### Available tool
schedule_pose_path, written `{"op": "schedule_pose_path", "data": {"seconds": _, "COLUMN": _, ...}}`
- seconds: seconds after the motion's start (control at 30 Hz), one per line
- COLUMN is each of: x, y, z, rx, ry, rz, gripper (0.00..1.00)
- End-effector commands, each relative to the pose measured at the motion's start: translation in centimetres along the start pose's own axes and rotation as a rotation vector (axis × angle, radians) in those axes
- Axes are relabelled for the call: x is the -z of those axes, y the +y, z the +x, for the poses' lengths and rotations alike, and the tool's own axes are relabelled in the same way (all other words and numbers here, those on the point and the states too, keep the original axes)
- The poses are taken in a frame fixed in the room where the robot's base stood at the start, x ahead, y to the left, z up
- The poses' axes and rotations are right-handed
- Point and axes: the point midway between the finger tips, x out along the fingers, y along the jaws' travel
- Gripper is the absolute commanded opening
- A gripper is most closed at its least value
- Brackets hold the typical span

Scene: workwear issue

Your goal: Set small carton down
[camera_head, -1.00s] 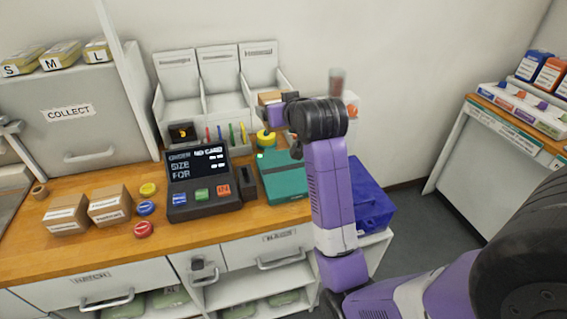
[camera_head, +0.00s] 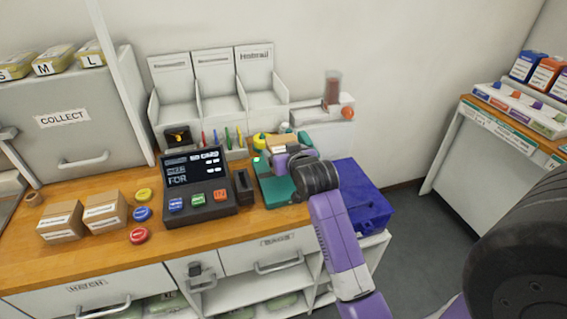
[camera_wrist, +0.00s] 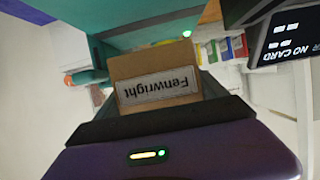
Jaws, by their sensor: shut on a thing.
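My gripper (camera_head: 290,155) is shut on a small brown carton (camera_head: 285,142) over the back right of the counter. In the wrist view the carton (camera_wrist: 155,88) sits between the dark fingers, its pale label reading "Fenwright" upside down. A flat teal case (camera_head: 281,190) lies below and in front of the gripper, partly hidden by my arm. I cannot tell whether the carton touches anything beneath it. Two other labelled cartons, one at far left (camera_head: 60,221) and one beside it (camera_head: 105,209), stand on the counter.
An order terminal (camera_head: 198,188) stands left of the teal case, with coloured pens behind it. White labelled bins (camera_head: 217,98) stand along the wall. A blue crate (camera_head: 360,205) is right of the counter. Yellow, blue and red discs (camera_head: 143,213) lie left of the terminal.

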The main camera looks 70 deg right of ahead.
Motion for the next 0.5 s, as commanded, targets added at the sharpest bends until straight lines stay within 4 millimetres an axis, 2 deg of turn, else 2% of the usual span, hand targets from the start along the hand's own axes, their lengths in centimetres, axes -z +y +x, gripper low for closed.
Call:
{"op": "schedule_pose_path", "data": {"seconds": 0.3, "x": -3.5, "y": 0.0, "z": 1.4, "rx": 0.000, "ry": -0.001, "rz": 0.000, "gripper": 0.31}}
{"op": "schedule_pose_path", "data": {"seconds": 0.5, "x": -4.1, "y": -0.1, "z": 1.7, "rx": 0.001, "ry": 0.002, "rz": 0.000, "gripper": 0.31}}
